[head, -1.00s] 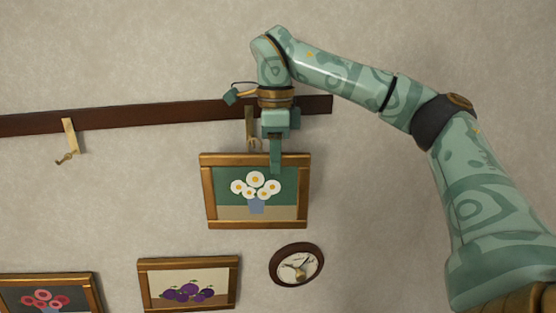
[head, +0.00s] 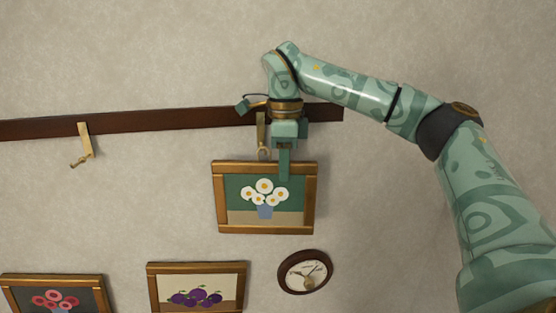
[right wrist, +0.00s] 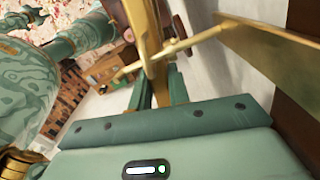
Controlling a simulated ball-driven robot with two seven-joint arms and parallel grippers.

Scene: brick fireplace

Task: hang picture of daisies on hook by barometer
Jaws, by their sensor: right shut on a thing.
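The picture of daisies (head: 267,228), white flowers in a blue vase in a gold-brown frame, is upright against the wall. My right gripper (head: 285,168) is shut on its top edge, with one finger in front of the frame. A brass hook (head: 262,135) hangs from the rail just above the picture, partly behind the gripper; whether it touches the picture I cannot tell. The round, dark-rimmed barometer (head: 305,271) is below and right of the picture. In the right wrist view, my right gripper's fingers (right wrist: 160,85) are at a gold frame bar. My left gripper is not in view.
A dark wooden rail (head: 180,122) crosses the wall. Another brass hook (head: 84,145) hangs empty at the left. A plum picture (head: 197,287) and a red flower picture (head: 55,297) are lower left. Bare wall lies between the left hook and the daisies.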

